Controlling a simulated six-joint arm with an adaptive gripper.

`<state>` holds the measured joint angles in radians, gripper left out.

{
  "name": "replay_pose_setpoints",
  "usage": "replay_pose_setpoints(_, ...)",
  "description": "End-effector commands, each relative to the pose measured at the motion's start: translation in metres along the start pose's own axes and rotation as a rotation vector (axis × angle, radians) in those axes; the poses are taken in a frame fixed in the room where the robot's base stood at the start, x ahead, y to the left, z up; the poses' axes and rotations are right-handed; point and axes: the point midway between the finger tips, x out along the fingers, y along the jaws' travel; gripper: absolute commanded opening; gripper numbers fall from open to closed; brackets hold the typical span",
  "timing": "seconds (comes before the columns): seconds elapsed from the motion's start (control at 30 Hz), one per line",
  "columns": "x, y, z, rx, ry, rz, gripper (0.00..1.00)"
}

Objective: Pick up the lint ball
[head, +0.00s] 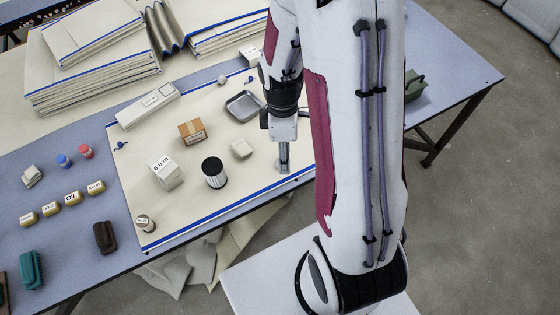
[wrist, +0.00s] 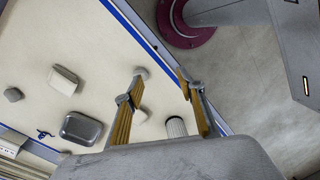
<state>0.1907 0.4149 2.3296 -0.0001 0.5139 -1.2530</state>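A small pale rounded thing (wrist: 142,72), which looks like the lint ball, lies on the cream cloth (wrist: 95,40) at the tip of my left finger in the wrist view. The finger partly covers it, and I cannot tell whether they touch. My gripper (wrist: 161,74) points down with its fingers apart and nothing visible between them. In the head view my gripper (head: 284,168) is low over the cloth near its front right edge. The pale thing cannot be made out there, hidden by my gripper or arm.
The wrist view shows another pale block (wrist: 63,80) and a grey lump (wrist: 14,94). The table's front edge is close.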

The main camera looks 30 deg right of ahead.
Motion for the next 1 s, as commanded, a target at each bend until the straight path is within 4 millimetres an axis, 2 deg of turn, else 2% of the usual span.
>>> replay_pose_setpoints(0.1,0.006,0.009,-0.003,-0.131,0.005,0.020,0.39)
replay_pose_setpoints(0.3,0.003,0.028,-0.009,-0.354,0.012,0.082,0.39)
replay_pose_setpoints(0.5,0.002,0.035,-0.012,-0.517,0.007,0.115,0.39)
replay_pose_setpoints(0.7,0.002,0.036,-0.012,-0.577,0.003,0.119,0.39)
replay_pose_setpoints(1.0,0.002,0.036,-0.012,-0.577,0.003,0.118,0.39)
